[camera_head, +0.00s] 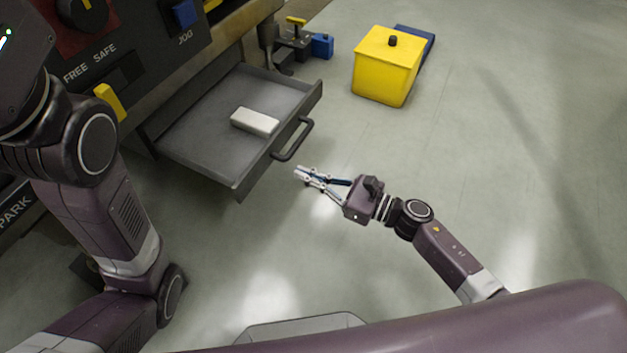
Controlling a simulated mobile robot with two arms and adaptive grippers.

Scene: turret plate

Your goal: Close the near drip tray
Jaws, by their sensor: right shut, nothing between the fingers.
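The drip tray (198,153) is a grey drawer pulled out of the machine at the upper left. A dark bar handle (296,143) is on its front face. A white block (254,121) lies inside the tray. My right gripper (299,175) is shut and empty. In the picture it is just right of and below the handle, with a visible gap to it. My left arm comes in from the left, and its gripper is outside the picture.
The machine panel (140,30) carries a black knob and a blue JOG button. A yellow box (386,72) with a black knob stands on the floor, with a blue thing behind it. A small vise-like device (296,42) is beyond the tray. The floor at right is clear.

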